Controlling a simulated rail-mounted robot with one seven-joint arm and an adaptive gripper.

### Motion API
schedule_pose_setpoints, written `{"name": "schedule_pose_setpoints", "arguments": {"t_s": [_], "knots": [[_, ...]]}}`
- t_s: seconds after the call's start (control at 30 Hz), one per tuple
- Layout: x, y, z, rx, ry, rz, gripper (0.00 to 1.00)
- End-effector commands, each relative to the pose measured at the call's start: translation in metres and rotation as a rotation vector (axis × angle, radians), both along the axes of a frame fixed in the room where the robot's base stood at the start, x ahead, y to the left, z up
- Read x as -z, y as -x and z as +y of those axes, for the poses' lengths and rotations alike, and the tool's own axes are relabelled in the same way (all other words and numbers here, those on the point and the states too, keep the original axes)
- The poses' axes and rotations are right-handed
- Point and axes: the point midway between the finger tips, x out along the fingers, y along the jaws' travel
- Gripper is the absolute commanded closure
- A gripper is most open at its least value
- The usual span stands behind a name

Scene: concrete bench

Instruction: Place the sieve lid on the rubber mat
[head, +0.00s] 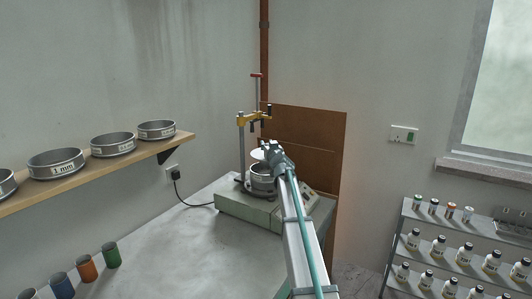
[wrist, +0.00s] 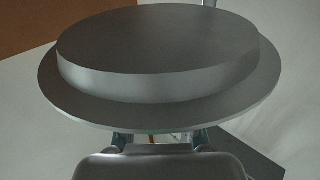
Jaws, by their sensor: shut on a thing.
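My gripper (head: 270,155) is above the sieve shaker, shut on the sieve lid. The lid (wrist: 160,55) is a grey metal disc with a raised centre and a flat rim. It fills much of the wrist view, in front of my gripper (wrist: 160,140). In the head view the lid (head: 257,154) shows as a small pale disc beside the gripper, over the sieve (head: 261,180) on the shaker. I cannot make out the rubber mat in the head view. A dark patch at the lower right of the wrist view is too partial to identify.
The green-grey shaker (head: 245,207) stands at the bench's far end, with an upright rod and yellow clamp bar (head: 254,117). Several sieves line the wall shelf (head: 95,173). Coloured cylinders (head: 87,271) stand at the bench's left. The grey bench top (head: 190,255) between is clear.

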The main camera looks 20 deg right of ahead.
Motion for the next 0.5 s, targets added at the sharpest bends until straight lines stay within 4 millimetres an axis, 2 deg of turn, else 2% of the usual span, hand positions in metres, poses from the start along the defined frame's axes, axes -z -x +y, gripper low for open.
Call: {"name": "schedule_pose_setpoints", "arguments": {"t_s": [0.03, 0.2, 0.5], "knots": [[-0.002, 0.017, 0.005, 0.000, 0.001, -0.002, 1.00], [-0.016, 0.045, 0.013, 0.001, 0.000, -0.001, 1.00], [-0.028, 0.064, 0.018, 0.002, 0.000, 0.000, 1.00]]}}
